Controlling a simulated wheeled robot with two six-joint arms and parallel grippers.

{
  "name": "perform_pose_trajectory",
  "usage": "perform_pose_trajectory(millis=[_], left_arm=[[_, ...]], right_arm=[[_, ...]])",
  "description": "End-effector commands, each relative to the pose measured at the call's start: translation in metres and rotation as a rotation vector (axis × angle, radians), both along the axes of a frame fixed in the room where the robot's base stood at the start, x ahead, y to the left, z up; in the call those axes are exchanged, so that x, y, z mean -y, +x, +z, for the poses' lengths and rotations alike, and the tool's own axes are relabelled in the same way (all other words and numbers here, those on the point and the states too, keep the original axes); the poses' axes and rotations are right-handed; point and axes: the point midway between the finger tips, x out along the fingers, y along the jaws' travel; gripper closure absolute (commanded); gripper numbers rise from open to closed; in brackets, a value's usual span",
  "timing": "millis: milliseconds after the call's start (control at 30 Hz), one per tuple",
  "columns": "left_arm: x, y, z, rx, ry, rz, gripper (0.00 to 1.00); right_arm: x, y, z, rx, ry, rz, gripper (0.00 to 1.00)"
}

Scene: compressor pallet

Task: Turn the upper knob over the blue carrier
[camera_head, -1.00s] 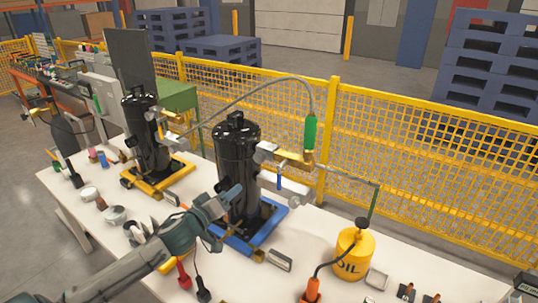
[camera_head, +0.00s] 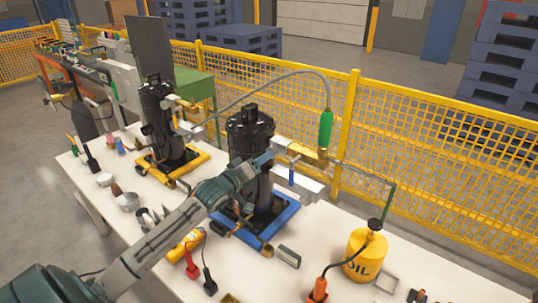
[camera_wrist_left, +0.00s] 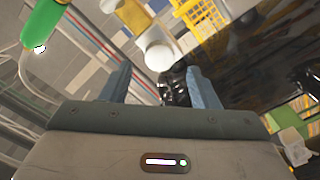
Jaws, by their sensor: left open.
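The black compressor (camera_head: 250,138) stands upright on the blue carrier (camera_head: 226,224). A pale upper knob (camera_head: 280,144) sits at its upper right side. In the left wrist view a round whitish knob (camera_wrist_left: 159,57) faces the camera, just beyond the gap between my fingers. My left gripper (camera_head: 268,156) is open, in front of the compressor and close to the upper knob. Its two blue fingers (camera_wrist_left: 160,86) are apart with nothing held; I cannot tell whether they touch the knob. My left forearm hides part of the carrier. My right gripper is not in view.
A second black compressor (camera_head: 157,122) stands on a yellow carrier (camera_head: 148,164) to the left. A green handle (camera_head: 326,128) and blue handle (camera_head: 292,174) are close to the right. A yellow oil can (camera_head: 364,256) stands front right. A yellow mesh fence (camera_head: 440,150) runs behind.

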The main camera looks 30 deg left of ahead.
Motion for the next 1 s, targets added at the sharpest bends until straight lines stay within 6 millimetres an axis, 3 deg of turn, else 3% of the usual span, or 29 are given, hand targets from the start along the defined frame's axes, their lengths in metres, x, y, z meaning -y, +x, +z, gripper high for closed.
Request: perform_pose_trajectory(millis=[200, 400, 767, 1000], left_arm=[[0.003, 0.028, 0.001, 0.002, -0.005, 0.001, 0.45], [0.004, 0.044, 0.0, 0.0, -0.001, 0.0, 0.45], [0.004, 0.047, 0.0, 0.0, 0.001, -0.001, 0.45], [0.004, 0.047, 0.0, 0.0, 0.001, -0.001, 0.9]], right_arm=[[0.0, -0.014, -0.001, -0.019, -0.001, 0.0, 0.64], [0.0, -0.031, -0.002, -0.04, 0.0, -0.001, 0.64], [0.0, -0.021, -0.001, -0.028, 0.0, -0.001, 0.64], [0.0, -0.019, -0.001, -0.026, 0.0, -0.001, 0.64]])
